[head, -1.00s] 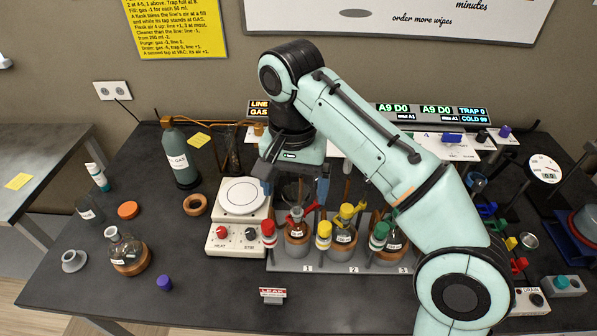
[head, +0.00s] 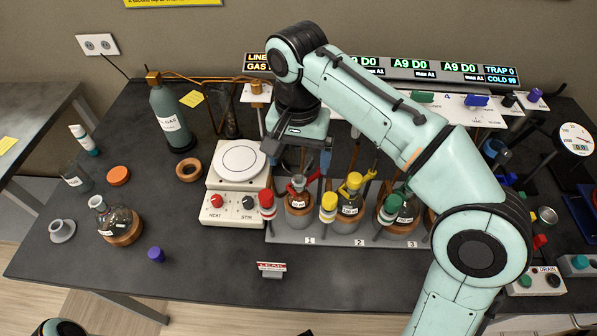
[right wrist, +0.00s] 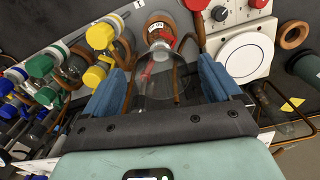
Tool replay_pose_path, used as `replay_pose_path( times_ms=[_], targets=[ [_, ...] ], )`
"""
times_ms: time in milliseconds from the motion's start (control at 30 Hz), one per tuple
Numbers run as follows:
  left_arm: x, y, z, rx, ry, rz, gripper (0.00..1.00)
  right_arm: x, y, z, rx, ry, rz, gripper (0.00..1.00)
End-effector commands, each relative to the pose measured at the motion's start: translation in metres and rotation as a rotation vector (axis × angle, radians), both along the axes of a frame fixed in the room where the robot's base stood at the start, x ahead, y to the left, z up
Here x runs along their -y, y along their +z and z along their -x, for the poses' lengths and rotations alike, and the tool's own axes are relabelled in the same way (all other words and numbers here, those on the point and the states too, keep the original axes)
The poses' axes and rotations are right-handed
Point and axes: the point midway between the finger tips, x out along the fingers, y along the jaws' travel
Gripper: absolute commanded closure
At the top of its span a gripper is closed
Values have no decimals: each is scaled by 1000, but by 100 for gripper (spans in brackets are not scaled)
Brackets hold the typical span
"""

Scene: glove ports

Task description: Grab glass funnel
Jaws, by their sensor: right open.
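A clear glass piece that looks like the glass funnel (right wrist: 157,82) shows in the right wrist view, between the blue fingers of my right gripper (right wrist: 161,76). Its outline is faint, and I cannot tell whether the fingers touch it. Beyond it is a brown-based flask (right wrist: 160,35) with a red clip. In the head view my right gripper (head: 298,165) is open, pointing down behind the front row of flasks, just right of the hotplate. The glass between its fingers is hard to make out there. My left gripper is not in view.
The white hotplate (head: 238,165) stands close left of the gripper. Flasks with coloured clips and caps stand along the numbered grey rack (head: 330,240). The front table is mostly clear.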

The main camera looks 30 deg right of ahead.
Motion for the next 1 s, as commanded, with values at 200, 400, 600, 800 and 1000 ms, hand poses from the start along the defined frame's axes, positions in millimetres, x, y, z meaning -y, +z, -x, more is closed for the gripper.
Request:
replay_pose_path(
  times_ms=[200,400,600,800,1000],
  targets=[
    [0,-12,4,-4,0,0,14,1,-33,-1,-3,-1,1,9],
    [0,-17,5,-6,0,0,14,0,-50,-1,-1,-1,0,9],
    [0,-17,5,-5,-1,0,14,0,-50,-1,0,-1,0,9],
    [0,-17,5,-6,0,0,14,0,-50,-1,-1,-1,-1,63],
    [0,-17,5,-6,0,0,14,0,-50,-1,0,-1,0,68]
  ],
)
